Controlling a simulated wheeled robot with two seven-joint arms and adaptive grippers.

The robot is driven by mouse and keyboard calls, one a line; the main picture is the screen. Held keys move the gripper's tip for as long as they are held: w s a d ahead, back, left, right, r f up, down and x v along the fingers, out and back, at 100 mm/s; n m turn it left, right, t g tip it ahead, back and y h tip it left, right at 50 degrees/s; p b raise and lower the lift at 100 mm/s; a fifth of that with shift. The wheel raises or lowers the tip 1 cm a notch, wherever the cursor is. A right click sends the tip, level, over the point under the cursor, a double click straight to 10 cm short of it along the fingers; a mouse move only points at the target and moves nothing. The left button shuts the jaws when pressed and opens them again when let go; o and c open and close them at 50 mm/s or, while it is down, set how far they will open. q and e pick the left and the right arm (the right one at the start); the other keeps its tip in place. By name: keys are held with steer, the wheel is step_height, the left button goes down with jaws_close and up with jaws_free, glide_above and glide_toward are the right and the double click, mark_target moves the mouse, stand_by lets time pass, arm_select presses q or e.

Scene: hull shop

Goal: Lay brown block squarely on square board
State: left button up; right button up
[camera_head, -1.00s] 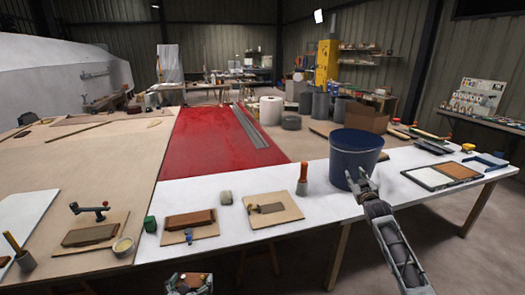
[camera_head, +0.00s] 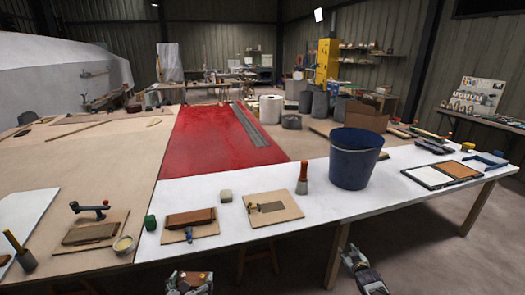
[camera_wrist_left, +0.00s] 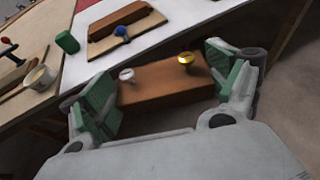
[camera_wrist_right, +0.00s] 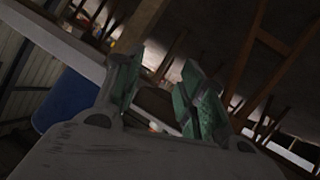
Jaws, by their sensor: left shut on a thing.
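My left gripper (camera_head: 190,284) is at the bottom edge of the head view, in front of the white table edge. In the left wrist view it (camera_wrist_left: 160,90) is shut on a brown block (camera_wrist_left: 165,85), which carries a silver knob and a gold knob on top.
A navy bucket (camera_head: 355,160) and an orange-handled tool (camera_head: 302,176) stand on the white table (camera_head: 330,205).

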steer(key=s+a+f+g, duration=0.3)
steer(key=s+f+g, duration=0.3)
steer(key=s+f, duration=2.2)
steer(key=s+f+g, duration=0.1)
steer(key=s+f, duration=0.3)
steer(key=s, duration=0.7)
steer(key=s+a+f+g, duration=0.1)
steer(key=s+f, duration=0.3)
steer(key=s, duration=0.8)
steer(key=s+a+f+g, duration=0.1)
steer(key=s+f+g, duration=0.2)
steer(key=s, duration=0.8)
steer(key=shift+s+a+f, duration=0.25)
steer(key=shift+s+f, duration=0.1)
steer(key=shift+f, duration=0.1)
